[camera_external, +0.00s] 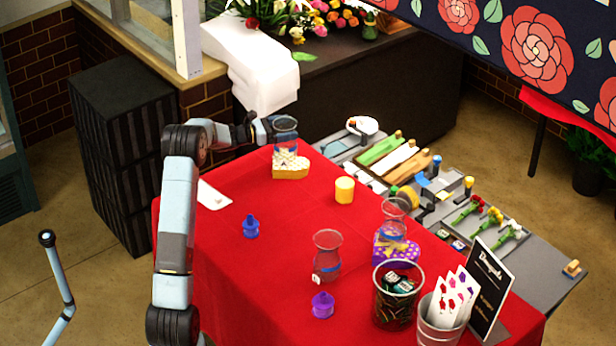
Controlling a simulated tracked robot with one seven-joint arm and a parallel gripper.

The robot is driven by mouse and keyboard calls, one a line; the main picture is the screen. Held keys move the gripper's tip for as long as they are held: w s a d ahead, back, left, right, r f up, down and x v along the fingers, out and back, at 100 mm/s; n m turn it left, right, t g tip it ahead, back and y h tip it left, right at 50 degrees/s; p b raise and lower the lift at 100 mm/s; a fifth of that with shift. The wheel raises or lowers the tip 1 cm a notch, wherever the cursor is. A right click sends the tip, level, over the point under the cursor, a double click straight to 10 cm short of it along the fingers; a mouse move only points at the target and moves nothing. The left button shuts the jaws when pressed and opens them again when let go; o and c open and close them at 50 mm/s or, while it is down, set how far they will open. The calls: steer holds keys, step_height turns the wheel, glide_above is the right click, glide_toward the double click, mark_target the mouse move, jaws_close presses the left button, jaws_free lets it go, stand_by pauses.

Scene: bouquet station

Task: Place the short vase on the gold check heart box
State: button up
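The gold check heart box (290,171) sits near the far left part of the red table. A short clear glass vase (286,143) is upright directly over the box, at my gripper. Its base overlaps the box's top in the picture; I cannot tell whether it rests there or hangs just above. My gripper (277,126) reaches in from the left at the height of the vase's upper part and appears shut on it. The fingertips are small and partly hidden by the glass.
Another glass vase (327,257) stands mid-table; one more (394,208) is at the purple dotted heart box (397,252). A yellow cylinder (344,190), blue (251,227) and purple (322,305) small items, a dark bin (398,297) and a sign (489,290) also stand around.

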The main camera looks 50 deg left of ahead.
steer(key=v, duration=1.2)
